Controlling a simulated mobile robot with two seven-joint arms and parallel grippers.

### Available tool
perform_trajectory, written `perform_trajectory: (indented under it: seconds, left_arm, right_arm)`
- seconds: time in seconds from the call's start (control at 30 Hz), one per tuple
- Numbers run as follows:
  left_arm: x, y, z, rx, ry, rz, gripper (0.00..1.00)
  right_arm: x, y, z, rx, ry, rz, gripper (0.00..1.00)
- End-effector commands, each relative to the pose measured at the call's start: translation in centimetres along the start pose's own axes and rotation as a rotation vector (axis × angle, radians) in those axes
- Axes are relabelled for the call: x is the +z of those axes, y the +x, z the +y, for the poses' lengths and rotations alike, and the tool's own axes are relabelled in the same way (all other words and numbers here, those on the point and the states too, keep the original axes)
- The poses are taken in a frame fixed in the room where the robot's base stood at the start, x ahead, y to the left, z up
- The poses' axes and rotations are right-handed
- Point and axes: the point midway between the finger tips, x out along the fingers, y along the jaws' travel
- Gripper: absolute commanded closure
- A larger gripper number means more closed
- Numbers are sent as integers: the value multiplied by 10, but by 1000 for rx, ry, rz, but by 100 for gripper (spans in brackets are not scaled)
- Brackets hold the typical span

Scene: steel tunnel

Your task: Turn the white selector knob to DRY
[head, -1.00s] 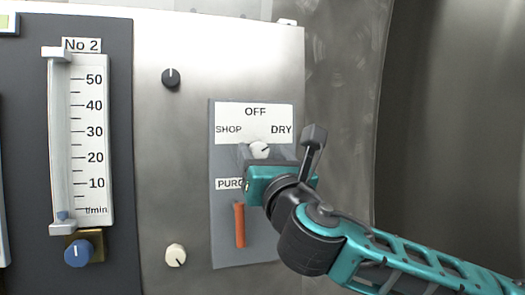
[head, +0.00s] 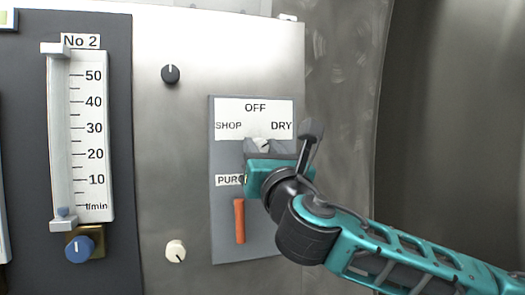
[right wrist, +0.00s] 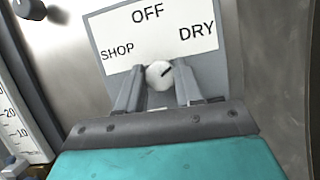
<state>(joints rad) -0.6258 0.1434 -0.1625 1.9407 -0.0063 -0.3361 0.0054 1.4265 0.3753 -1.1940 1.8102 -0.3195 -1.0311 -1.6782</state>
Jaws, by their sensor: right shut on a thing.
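The white selector knob (head: 263,145) sits below a white label plate (head: 254,118) marked SHOP, OFF and DRY. In the right wrist view the knob (right wrist: 159,74) shows between my fingers, and its dark mark points up and right, toward the DRY side. My right gripper (right wrist: 158,82) is shut on the knob, one finger on each side. In the head view the right gripper (head: 266,150) hides the knob's lower part. My left gripper is not in view.
An orange handle (head: 239,220) hangs below the partly covered PURGE label (head: 229,180). A black knob (head: 170,74) and a cream knob (head: 175,250) are on the steel panel to the left. A flow gauge (head: 81,135) with a blue knob (head: 79,249) stands farther left.

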Motion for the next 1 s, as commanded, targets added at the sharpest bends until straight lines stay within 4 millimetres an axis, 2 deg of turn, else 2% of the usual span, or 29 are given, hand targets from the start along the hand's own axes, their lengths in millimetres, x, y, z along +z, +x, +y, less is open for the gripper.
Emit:
perform_trajectory:
  seconds: [0.27, 0.47, 1.0]
  left_arm:
    - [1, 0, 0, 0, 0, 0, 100]
    - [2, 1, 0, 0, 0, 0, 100]
    - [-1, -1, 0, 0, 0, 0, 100]
  right_arm:
    - [-1, 0, 0, -10, 23, 1, 95]
    - [-2, 0, 1, -44, 107, 3, 95]
    - [1, 1, 4, -229, 553, 3, 95]
